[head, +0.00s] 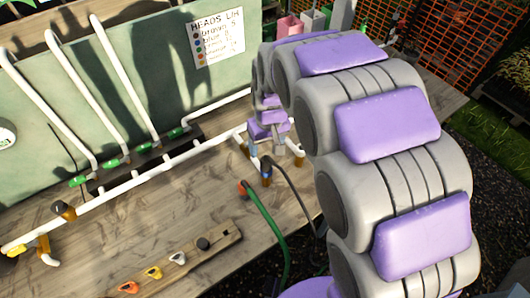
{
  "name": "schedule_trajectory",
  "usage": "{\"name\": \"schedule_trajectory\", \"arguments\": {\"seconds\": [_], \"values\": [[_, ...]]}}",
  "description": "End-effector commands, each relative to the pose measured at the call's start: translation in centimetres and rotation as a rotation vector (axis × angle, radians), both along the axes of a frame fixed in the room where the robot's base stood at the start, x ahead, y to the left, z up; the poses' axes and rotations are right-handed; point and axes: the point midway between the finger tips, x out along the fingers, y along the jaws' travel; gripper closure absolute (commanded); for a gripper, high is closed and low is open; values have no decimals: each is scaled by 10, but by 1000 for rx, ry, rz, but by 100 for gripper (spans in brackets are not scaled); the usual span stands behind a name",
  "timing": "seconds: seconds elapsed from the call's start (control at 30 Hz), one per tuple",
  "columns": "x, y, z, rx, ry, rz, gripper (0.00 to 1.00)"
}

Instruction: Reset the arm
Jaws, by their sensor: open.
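My arm, grey with purple pads, rises from the lower right and curves over toward the bench. My gripper (266,142) hangs at the far end, small and partly hidden behind my own arm links. It is open, low over the right end of the white pipe run (150,178), close to an upright brown-and-blue fitting (266,172). I cannot tell whether it touches the pipe or the fitting. Nothing shows clearly between its fingers.
The wooden bench (150,235) holds a strip with orange, yellow and white pieces (178,257). A green hose (266,225) and a dark hose (299,196) run off its front edge. White tubes with green valves lean on the green board (165,70). An orange mesh fence (460,40) stands behind.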

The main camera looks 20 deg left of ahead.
Motion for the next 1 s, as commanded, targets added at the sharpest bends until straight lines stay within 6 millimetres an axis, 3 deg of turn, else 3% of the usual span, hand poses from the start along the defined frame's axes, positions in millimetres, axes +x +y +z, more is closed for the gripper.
{"name": "schedule_trajectory", "arguments": {"seconds": [0.1, 0.3, 0.5, 0.77, 0.87, 1.0], "values": [[-1, 0, 29, 1, -4, 1, 32], [-2, -1, 65, 3, -8, 0, 32], [-4, -4, 80, 0, -2, 1, 32], [-5, -7, 83, 0, -1, -5, 32], [-9, -24, 88, -6, 4, -36, 32], [-30, -74, 98, -22, 26, -129, 32]]}}
